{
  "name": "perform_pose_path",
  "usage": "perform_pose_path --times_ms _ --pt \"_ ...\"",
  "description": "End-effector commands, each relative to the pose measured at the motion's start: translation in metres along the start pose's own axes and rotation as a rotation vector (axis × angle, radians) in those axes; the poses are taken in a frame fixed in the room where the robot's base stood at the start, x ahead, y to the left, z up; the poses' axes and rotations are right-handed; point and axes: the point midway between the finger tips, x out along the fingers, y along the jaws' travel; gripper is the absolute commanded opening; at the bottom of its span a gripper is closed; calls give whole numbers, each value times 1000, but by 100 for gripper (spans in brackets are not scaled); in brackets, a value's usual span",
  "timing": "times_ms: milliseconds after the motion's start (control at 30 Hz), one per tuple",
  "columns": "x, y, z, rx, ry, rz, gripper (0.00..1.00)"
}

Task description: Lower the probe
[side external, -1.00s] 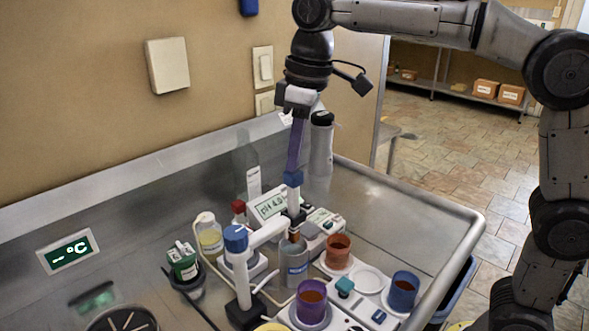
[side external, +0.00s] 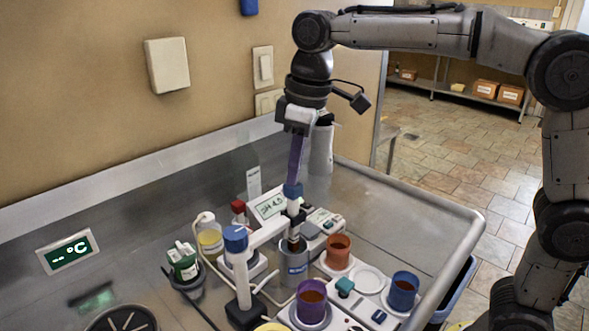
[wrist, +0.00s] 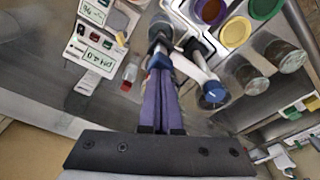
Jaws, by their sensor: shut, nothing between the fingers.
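The probe has a blue cap (side external: 292,190) and a white upper body, and stands upright in the holder arm (side external: 267,232) of a white stand with a blue knob (side external: 236,238). Its lower end goes down into the mouth of a grey labelled beaker (side external: 293,262); the tip is hidden. My gripper (side external: 294,181) has purple fingers, shut together, pointing down onto the top of the blue cap and seemingly touching it. In the wrist view the shut fingers (wrist: 160,68) reach toward the cap, with the holder arm (wrist: 187,66) running to the right.
A meter with a display (side external: 270,206) stands behind the probe. A bottle with yellow liquid (side external: 210,240) and a green container (side external: 184,262) are at left.

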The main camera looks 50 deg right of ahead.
Motion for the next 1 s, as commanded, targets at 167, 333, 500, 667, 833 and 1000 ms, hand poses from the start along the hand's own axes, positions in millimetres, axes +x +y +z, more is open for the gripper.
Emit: perform_pose_path --times_ms 167,333,500,667,833,1000 --pt "5 0 1 0 0 0 0" --pt "10 0 2 0 -1 0 0" --pt "14 0 2 0 -1 0 0" --pt "18 0 3 0 0 0 0" --pt "23 0 4 0 -1 0 0" --pt "27 0 4 0 0 0 0"
